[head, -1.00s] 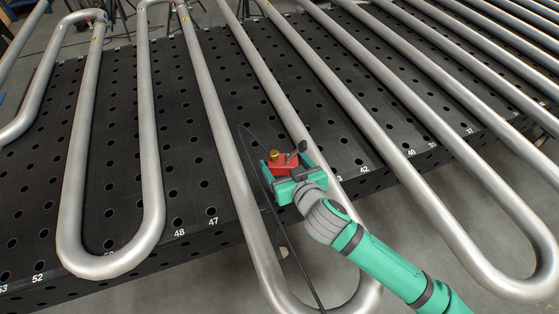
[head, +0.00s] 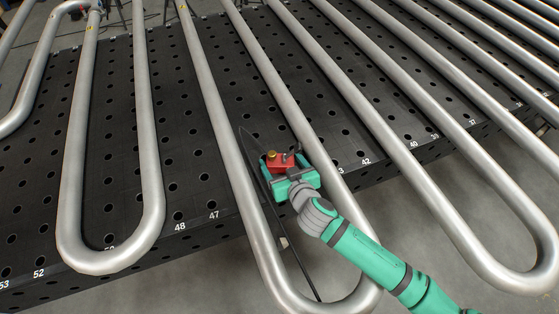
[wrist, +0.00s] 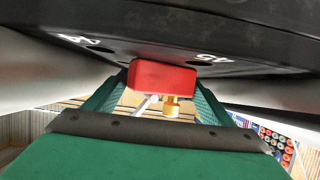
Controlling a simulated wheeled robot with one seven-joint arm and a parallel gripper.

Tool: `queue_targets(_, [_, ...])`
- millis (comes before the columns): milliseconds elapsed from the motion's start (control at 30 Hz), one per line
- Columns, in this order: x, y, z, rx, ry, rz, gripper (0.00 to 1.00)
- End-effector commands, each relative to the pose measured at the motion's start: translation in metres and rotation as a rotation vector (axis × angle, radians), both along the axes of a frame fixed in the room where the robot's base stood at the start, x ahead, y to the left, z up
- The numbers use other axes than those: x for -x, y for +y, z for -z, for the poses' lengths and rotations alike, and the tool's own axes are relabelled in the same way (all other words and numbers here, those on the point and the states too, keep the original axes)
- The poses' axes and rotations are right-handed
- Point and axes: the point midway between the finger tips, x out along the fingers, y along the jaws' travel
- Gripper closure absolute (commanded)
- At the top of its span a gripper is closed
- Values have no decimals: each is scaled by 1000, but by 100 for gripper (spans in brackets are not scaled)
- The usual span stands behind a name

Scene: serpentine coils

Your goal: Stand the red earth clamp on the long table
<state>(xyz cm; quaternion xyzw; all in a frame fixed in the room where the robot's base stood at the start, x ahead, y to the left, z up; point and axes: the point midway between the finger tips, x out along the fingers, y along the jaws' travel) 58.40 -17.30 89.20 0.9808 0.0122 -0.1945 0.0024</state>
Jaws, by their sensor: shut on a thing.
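The red earth clamp (head: 281,162) is a small red block with a brass knob and a grey lever. My gripper (head: 284,168) is shut on it, with a green finger on each side, at the front edge of the long black perforated table (head: 200,178). In the wrist view the red earth clamp (wrist: 162,77) sits between the fingers, close to the dark table (wrist: 200,52). I cannot tell whether it touches the table. A thin black cable runs beside the clamp.
Long silver serpentine pipes (head: 221,120) lie over the table and jut past its front edge. My gripper is between two straight pipe runs joined by a bend at the front. Bare perforated tabletop lies between the pipes.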

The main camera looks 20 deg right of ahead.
Motion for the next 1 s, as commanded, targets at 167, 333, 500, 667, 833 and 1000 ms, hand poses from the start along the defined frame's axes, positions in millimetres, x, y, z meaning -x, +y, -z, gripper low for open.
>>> queue_targets(167, [-1,5,0,0,1,-8,5])
queue_targets(333, [-2,6,0,0,1,-11,5])
queue_targets(500, [2,6,-1,0,1,-10,5])
queue_targets(667, [18,4,-8,0,0,-6,5])
queue_targets(833, [45,2,-19,0,1,-3,5])
queue_targets(1000, [72,1,-30,-1,1,-4,5])
